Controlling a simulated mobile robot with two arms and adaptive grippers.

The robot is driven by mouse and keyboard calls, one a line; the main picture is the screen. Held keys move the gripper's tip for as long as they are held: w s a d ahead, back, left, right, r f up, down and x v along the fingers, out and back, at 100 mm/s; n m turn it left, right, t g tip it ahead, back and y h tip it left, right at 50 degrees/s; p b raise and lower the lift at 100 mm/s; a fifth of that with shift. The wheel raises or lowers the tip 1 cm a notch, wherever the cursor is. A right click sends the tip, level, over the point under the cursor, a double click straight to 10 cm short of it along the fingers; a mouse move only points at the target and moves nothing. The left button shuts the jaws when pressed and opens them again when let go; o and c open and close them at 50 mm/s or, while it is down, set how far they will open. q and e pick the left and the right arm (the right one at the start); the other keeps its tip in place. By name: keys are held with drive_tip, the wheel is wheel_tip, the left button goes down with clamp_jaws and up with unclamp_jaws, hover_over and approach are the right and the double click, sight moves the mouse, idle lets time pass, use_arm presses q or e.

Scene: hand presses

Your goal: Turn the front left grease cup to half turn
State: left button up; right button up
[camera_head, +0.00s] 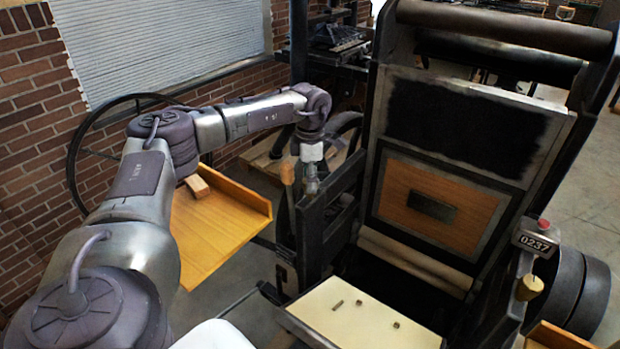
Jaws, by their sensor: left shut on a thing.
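My left arm reaches in from the left, and my left gripper (311,182) points down at the top of the dark left side frame of the press (325,225). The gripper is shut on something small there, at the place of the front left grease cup. The cup is hidden by the fingers, so its turn angle cannot be read. My right gripper is not in view.
A wooden-handled lever (287,173) stands just left of the gripper. A wooden tray (215,225) with a small block is further left. The tilted platen (440,205) rises to the right. A pale board (360,318) with small metal pieces lies in front.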

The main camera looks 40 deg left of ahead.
use_arm(q)
drive_tip(key=m, duration=0.3)
drive_tip(key=shift+m, duration=0.4)
drive_tip(key=m, duration=0.3)
drive_tip(key=shift+m, duration=0.4)
drive_tip(key=m, duration=0.4)
drive_tip(key=shift+b, duration=0.4)
drive_tip(key=shift+m, duration=1.8)
drive_tip(key=o, duration=1.1)
drive_tip(key=shift+w+d, duration=0.1)
drive_tip(key=shift+o, duration=0.2)
